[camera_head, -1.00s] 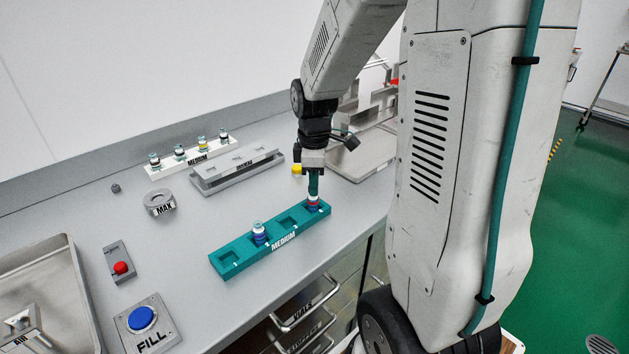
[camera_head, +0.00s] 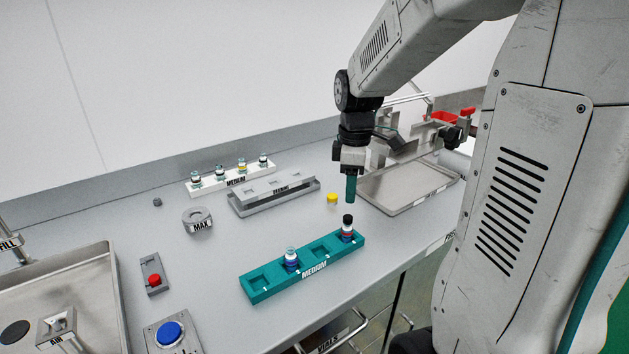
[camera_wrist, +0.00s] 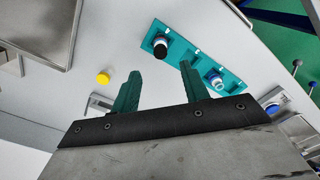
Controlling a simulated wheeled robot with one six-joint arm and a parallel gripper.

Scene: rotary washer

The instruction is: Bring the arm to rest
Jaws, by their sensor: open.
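My gripper (camera_head: 351,188) has green fingers and hangs above the teal rack, apart from it. In the wrist view its two fingers (camera_wrist: 158,88) stand apart with nothing between them. The teal rack (camera_head: 262,290), labelled MEDIUM, lies near the counter's front edge. A black-capped vial (camera_head: 347,230) stands in its right end slot, just below my gripper; it also shows in the wrist view (camera_wrist: 160,46). A second vial (camera_head: 291,260) with a pale top stands in a slot further left.
A yellow cap (camera_head: 332,198) lies on the counter behind the rack. A white rack (camera_head: 208,188) with several vials and a grey rack (camera_head: 270,202) stand at the back. A metal tray (camera_head: 405,200) is at right. A red button (camera_head: 154,280) and blue button (camera_head: 170,333) are at left.

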